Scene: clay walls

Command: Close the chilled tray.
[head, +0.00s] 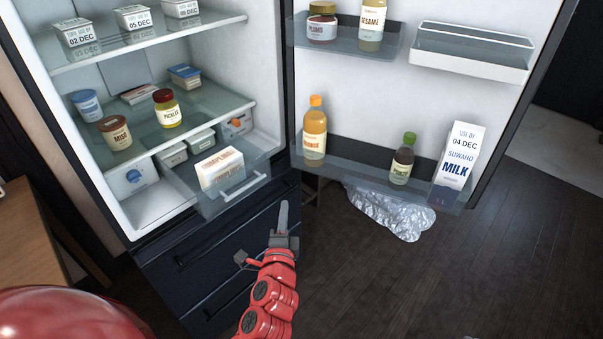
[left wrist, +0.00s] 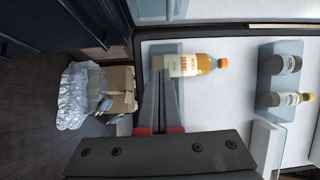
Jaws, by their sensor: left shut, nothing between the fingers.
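The chilled tray (head: 203,205) is a clear drawer with a pale bar handle (head: 245,184), low in the fridge. It is pulled out past the shelf above it. A white dumplings box (head: 220,168) lies in it, with smaller white tubs (head: 172,154) further back. My left gripper (head: 284,205) is shut and empty, right of and below the tray's handle, apart from it in the picture. In the left wrist view its fingers (left wrist: 166,85) lie together, with an orange-capped bottle (left wrist: 190,65) beyond. My right gripper is not in view.
The fridge door stands open at right; its lower bin (head: 375,172) holds an orange bottle (head: 314,132), a green-capped bottle (head: 403,160) and a milk carton (head: 459,160). Dark closed drawers (head: 215,245) lie below. A wooden surface (head: 25,235) stands left.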

